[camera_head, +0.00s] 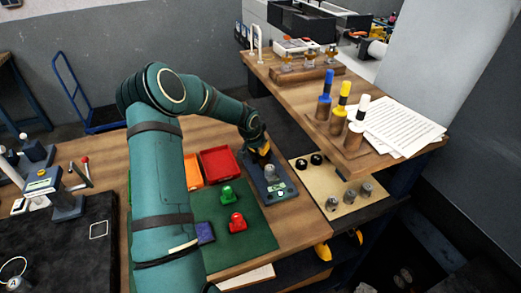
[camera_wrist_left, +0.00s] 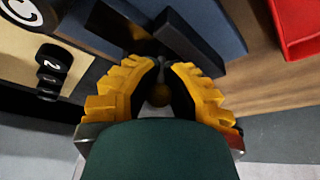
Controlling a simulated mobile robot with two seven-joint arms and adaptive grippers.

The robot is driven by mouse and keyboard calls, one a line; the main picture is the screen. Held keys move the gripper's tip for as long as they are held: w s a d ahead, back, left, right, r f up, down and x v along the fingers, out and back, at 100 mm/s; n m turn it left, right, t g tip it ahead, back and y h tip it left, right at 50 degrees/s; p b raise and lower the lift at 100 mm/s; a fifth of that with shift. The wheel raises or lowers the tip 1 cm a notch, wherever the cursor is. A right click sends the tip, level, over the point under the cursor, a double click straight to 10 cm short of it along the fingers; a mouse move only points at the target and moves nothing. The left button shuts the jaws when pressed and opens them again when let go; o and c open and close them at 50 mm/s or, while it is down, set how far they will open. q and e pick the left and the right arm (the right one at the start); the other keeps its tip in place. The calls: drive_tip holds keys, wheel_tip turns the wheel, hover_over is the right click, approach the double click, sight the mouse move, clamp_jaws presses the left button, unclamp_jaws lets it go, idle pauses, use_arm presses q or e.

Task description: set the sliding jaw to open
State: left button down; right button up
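A blue-grey fixture (camera_head: 271,185) with a small pale label and a grey knob sits at the right end of the wooden bench. My left gripper (camera_head: 262,152) is at its far end, pointing down; its fingers hide part of it. In the left wrist view, the yellow-and-black fingers (camera_wrist_left: 165,68) are drawn close together around a small round brownish knob (camera_wrist_left: 158,95). The fixture's dark bar (camera_wrist_left: 188,42) and blue-grey body (camera_wrist_left: 205,22) lie just beyond the tips. I cannot make out the jaw's position. My right gripper is not in view.
Red (camera_head: 219,161) and orange (camera_head: 193,168) bins stand left of the fixture. Green (camera_head: 227,195) and red (camera_head: 237,222) pieces sit on the green mat (camera_head: 255,238). A beige board (camera_head: 345,207) with knobs is at the right. A raised shelf (camera_head: 300,95) holds tools.

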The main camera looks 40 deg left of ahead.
use_arm(q)
drive_tip(key=shift+w+a+r, duration=0.1)
drive_tip(key=shift+w+a, duration=0.2)
drive_tip(key=shift+a, duration=0.25)
drive_tip(key=shift+w+a+r, duration=0.1)
drive_tip(key=shift+w+a, duration=0.15)
drive_tip(key=shift+a, duration=0.25)
drive_tip(key=c, duration=0.9)
unclamp_jaws()
drive_tip(key=shift+a, duration=0.1)
drive_tip(key=v, duration=1.2)
drive_tip(key=shift+s, duration=0.1)
drive_tip(key=shift+f, duration=0.15)
